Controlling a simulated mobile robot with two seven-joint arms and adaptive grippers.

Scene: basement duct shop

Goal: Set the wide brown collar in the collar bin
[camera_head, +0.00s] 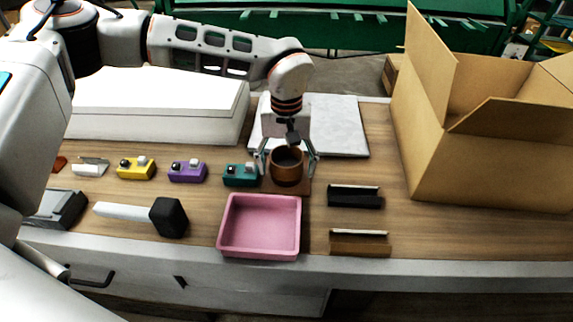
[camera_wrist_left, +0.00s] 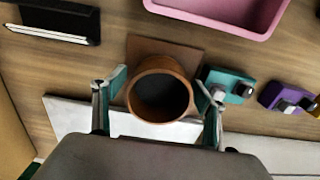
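The wide brown collar (camera_head: 287,172) is a round, hollow ring standing upright on a square brown pad (camera_head: 304,188). It also shows in the left wrist view (camera_wrist_left: 162,118), with the pad (camera_wrist_left: 138,50) behind it. My left gripper (camera_head: 288,166) points down over the collar, one finger on each side. In the left wrist view, its fingers (camera_wrist_left: 161,82) look spread, with small gaps beside the collar. The pink square bin (camera_head: 259,228) is empty and stands just in front of the pad; its edge shows in the left wrist view (camera_wrist_left: 225,22). My right gripper is out of view.
Teal (camera_head: 241,176), purple (camera_head: 187,172) and yellow (camera_head: 136,169) blocks stand left of the collar. A black-headed mallet (camera_head: 168,217) lies left of the bin. A black holder (camera_head: 355,198) and brown holder (camera_head: 360,244) are right. An open cardboard box (camera_head: 480,160) stands far right.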

